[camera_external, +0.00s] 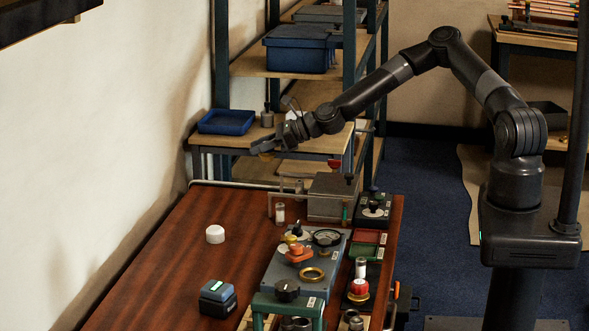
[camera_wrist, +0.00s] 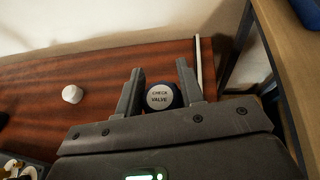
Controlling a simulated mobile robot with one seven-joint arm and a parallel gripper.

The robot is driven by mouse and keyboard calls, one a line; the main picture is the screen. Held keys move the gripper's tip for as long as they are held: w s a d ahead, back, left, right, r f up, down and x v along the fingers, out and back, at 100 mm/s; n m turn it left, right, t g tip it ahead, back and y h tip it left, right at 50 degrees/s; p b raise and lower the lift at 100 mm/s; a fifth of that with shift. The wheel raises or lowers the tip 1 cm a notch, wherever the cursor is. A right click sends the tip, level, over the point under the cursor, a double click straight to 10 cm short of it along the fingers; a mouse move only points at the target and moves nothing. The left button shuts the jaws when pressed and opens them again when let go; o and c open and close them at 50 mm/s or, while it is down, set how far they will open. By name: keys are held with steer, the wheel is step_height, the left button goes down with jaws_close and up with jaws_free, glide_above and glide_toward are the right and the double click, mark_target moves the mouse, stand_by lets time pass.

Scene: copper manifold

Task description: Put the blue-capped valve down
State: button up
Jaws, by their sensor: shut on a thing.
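The blue-capped valve (camera_wrist: 160,96) sits between the two fingers of my gripper (camera_wrist: 160,80) in the wrist view. Its round face is pale with the words "CHECK VALVE", and a dark blue rim shows around it. My gripper is shut on it. In the external view my gripper (camera_external: 267,145) is raised above the far end of the wooden table (camera_external: 160,260), near the shelf. A small brass-coloured part (camera_external: 264,151) shows at the fingertips there. The underside of the valve is hidden in the wrist view.
A white round piece (camera_external: 215,234) stands on the table's left part, with bare wood around it. A blue and black device (camera_external: 217,298) is nearer the front. A grey panel with fittings (camera_external: 281,278) fills the right side. A blue tray (camera_external: 227,122) sits on the shelf behind.

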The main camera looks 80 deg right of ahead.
steer(key=w+a+n+g+y, duration=0.1)
steer(key=w+a+n+y, duration=0.15)
steer(key=a, duration=1.55)
steer(key=w+a+n+g+y, duration=0.1)
steer(key=w+a+n+y, duration=0.15)
steer(key=a, duration=1.55)
steer(key=a+f, duration=0.2)
steer(key=a, duration=0.1)
steer(key=w+a+f, duration=0.1)
steer(key=a+f, duration=0.1)
steer(key=a, duration=0.2)
steer(key=a+f, duration=0.2)
steer(key=a, duration=0.2)
steer(key=shift+w, duration=0.15)
steer(key=shift+a+f, duration=0.3)
steer(key=shift+a, duration=0.15)
steer(key=shift+w+f, duration=0.1)
steer(key=shift+f, duration=1.85)
steer(key=shift+f, duration=0.15)
steer(key=o, duration=1)
steer(key=shift+o, duration=0.2)
